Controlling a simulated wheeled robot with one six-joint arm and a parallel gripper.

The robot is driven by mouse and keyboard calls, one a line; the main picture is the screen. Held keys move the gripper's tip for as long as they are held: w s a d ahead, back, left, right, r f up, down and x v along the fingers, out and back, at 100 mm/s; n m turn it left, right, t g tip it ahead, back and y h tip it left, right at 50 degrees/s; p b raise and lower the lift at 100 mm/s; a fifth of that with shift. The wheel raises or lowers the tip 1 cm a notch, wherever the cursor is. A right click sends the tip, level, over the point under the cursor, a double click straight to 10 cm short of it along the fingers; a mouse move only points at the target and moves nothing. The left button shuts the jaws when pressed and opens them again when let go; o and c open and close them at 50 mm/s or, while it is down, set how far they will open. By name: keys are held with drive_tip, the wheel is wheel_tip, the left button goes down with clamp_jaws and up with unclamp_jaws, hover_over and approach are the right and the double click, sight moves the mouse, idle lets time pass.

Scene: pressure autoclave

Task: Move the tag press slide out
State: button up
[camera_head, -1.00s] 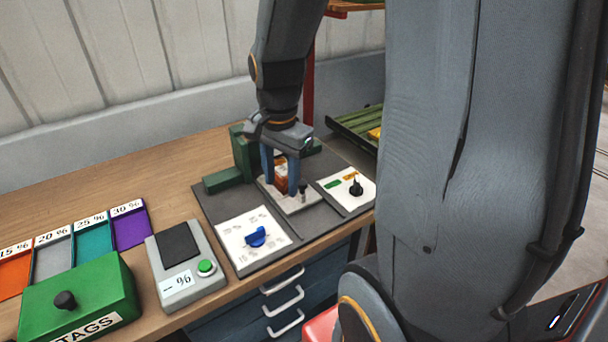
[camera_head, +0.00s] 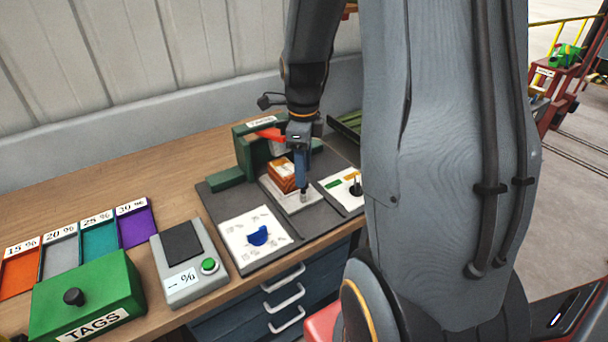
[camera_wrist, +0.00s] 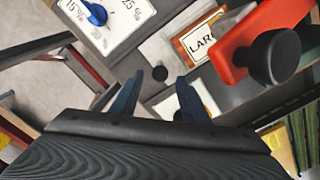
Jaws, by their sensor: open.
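The tag press is a green frame (camera_head: 242,150) with a red lever (camera_head: 270,134) on the dark mat. Its pale slide plate (camera_head: 283,196) sticks out at the front, with an orange-brown block (camera_head: 283,174) lying on it. A small grey knob (camera_head: 304,196) stands at the plate's front end. My gripper (camera_head: 303,190) points down at this knob. In the wrist view the two blue fingers (camera_wrist: 157,97) are apart, and the knob (camera_wrist: 160,73) shows just ahead of the gap between the tips. The block's label (camera_wrist: 202,36) starts with "LAR". The lever's black ball (camera_wrist: 270,60) shows to the right.
A blue dial panel (camera_head: 258,237) lies left of the slide and a panel with a black switch (camera_head: 355,188) lies right. A scale (camera_head: 184,262), a green TAGS box (camera_head: 85,300) and coloured trays (camera_head: 95,240) stand further left. Drawers are below the table edge.

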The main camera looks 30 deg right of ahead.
drive_tip(key=shift+f, duration=1.5)
clamp_jaws()
